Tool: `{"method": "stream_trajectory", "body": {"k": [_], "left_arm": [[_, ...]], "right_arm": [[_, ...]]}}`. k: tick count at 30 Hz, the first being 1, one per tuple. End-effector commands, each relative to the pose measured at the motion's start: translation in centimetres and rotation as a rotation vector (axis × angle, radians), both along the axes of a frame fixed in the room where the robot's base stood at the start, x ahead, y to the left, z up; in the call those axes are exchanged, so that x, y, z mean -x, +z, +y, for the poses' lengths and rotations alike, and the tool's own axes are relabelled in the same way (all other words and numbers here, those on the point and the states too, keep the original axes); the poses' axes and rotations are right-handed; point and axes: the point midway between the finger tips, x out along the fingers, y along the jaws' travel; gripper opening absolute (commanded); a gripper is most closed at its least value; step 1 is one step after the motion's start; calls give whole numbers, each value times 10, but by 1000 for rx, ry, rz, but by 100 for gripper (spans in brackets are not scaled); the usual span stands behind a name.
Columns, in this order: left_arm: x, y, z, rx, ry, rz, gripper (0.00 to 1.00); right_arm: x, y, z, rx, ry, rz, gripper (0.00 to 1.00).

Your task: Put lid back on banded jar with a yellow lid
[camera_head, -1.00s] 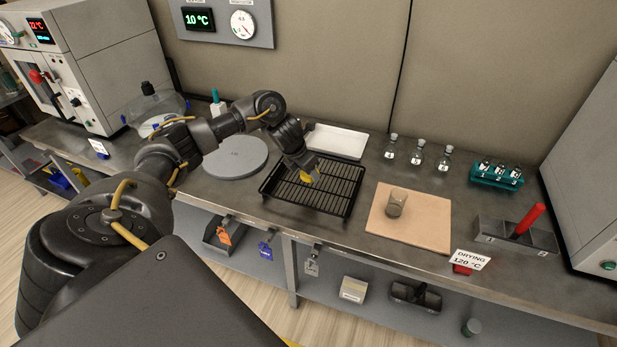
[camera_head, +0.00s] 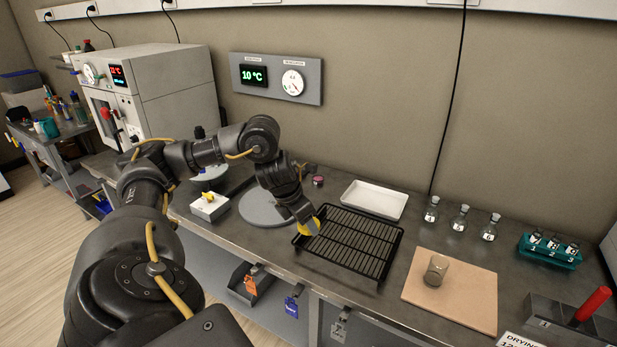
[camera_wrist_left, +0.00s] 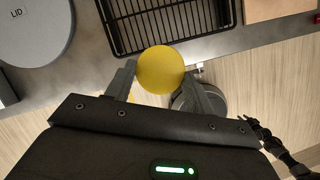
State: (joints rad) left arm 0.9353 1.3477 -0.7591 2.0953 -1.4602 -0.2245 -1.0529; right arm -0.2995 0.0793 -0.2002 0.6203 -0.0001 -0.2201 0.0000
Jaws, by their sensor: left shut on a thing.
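My left gripper (camera_head: 309,222) is shut on the round yellow lid (camera_head: 310,227) and holds it by the rack's left front corner. In the left wrist view the yellow lid (camera_wrist_left: 160,70) sits between the two fingertips, its flat face to the camera.
The black wire rack (camera_head: 362,240) is empty. A white tray (camera_head: 375,199) lies behind it, a grey disc (camera_head: 262,208) to its left. The tan board (camera_head: 468,295) lies to the right, with several small flasks behind.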

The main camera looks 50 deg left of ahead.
Motion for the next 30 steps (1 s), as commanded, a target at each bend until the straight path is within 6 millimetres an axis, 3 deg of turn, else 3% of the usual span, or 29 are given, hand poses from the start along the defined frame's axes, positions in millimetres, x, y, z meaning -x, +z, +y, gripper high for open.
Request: {"method": "stream_trajectory", "body": {"k": [7,11,14,17,21,24,30], "left_arm": [[-1,0,-1,0,-5,0,32],[-4,-5,-17,2,-96,-1,32],[-10,-11,-48,3,-271,-3,32],[-16,-16,-92,3,-542,-5,32],[-19,-16,-161,-1,-1020,-6,32],[-16,-11,-201,-3,-1360,-3,32],[-5,-1,-244,-4,-1866,3,32]], "right_arm": [[0,0,0,0,0,1,36],[1,0,0,0,0,1,36],[1,0,0,0,0,1,36],[1,0,0,0,0,1,36],[1,0,-1,0,0,2,36],[1,0,-1,1,0,2,36],[1,0,-1,1,0,2,36]]}}
